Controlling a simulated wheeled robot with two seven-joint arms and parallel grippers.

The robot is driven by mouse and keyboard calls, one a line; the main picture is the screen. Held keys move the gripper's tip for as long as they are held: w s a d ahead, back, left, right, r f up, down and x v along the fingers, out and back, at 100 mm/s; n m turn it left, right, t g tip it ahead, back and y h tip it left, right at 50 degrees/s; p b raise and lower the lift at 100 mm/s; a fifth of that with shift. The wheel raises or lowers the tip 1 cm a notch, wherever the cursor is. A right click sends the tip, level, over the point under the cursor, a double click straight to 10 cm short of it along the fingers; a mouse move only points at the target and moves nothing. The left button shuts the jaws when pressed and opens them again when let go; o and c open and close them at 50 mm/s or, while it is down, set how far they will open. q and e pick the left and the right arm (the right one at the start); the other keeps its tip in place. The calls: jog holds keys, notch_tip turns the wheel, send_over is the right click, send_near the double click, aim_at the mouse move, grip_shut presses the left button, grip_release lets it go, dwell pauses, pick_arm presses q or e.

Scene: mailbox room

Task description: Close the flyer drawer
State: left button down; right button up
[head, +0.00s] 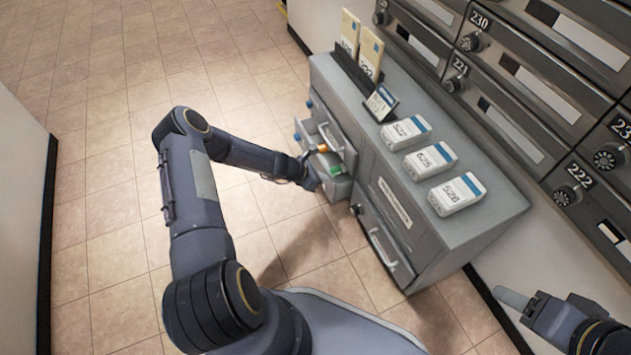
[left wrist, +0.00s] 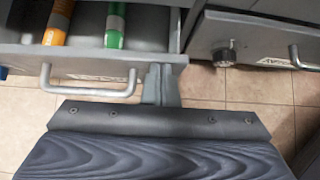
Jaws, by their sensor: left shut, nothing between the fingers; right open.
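The open drawer (head: 340,187) juts out of the grey cabinet at its left part, with an orange item (head: 322,148) and a green item (head: 335,170) inside. In the left wrist view its front (left wrist: 30,62) carries a light bar handle (left wrist: 90,92), and the orange item (left wrist: 57,22) and green item (left wrist: 115,25) lie behind it. My left gripper (head: 312,180) is shut and empty. Its fingertips (left wrist: 160,72) are at the right end of the drawer front, beside the handle; I cannot tell whether they touch. My right gripper (head: 535,305) is open, low at the right.
The grey cabinet (head: 470,225) has another handled front (head: 385,250) to the right, with a round knob. On top stand white numbered boxes (head: 431,160), a small sign (head: 381,102) and envelopes in a black rack (head: 352,70). Mailboxes (head: 520,90) line the wall. Floor at left is clear.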

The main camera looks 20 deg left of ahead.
pick_arm(q)
jog(key=shift+w+d, duration=0.8)
jog(key=shift+w, duration=0.15)
